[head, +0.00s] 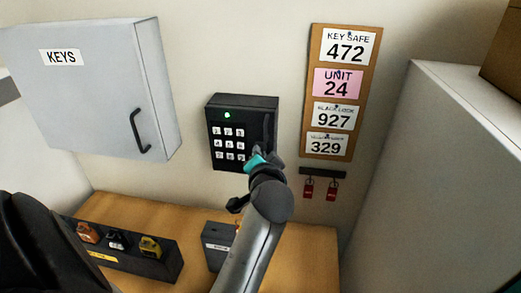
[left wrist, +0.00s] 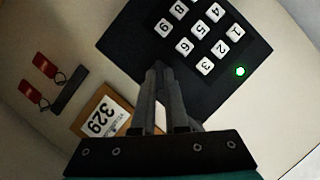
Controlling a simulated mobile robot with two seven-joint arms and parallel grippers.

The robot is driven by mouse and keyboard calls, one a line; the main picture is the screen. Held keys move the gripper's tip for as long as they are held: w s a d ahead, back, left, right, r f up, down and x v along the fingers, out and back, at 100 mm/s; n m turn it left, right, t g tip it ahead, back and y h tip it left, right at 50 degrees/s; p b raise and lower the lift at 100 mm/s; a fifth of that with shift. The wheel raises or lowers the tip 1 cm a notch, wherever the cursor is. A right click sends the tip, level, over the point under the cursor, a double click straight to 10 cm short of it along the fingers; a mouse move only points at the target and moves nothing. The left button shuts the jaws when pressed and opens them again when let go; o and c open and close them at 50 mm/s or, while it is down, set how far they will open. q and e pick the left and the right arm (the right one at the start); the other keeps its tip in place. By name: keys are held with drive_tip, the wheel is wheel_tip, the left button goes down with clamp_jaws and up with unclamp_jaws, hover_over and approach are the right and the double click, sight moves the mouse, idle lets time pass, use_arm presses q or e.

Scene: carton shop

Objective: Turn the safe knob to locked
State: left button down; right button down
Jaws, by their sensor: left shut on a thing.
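The black key safe (head: 243,101) is on the wall, with white number keys and a lit green light. It also shows in the left wrist view (left wrist: 131,40), turned, with the green light at its lower right. My left gripper (head: 262,148) is at the right part of the safe's front, beside the keypad. In the left wrist view its two dark fingers (left wrist: 160,70) come together at the safe's face. It is shut on the safe knob, which is mostly hidden by the fingers, so I cannot read its setting. My right gripper is not in view.
A grey KEYS cabinet (head: 85,95) hangs left of the safe. A board with number cards (head: 313,90) and a rail with red tags (head: 322,173) are to the right. Below, a wooden counter (head: 120,208) bears a dark tray of padlocks (head: 165,270) and a small grey box (head: 215,245).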

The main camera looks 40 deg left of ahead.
use_arm(q)
drive_tip(key=shift+s+a+r+n+t+h, duration=0.15)
drive_tip(key=shift+n+t+h, duration=0.2)
drive_tip(key=shift+n+h, duration=0.85)
drive_tip(key=shift+a+n+t+h, duration=0.15)
drive_tip(key=shift+n+t+h, duration=0.4)
drive_tip(key=shift+n, duration=1.15)
drive_tip(key=shift+h, duration=0.25)
drive_tip(key=c, duration=0.9)
unclamp_jaws()
drive_tip(key=shift+c, duration=0.2)
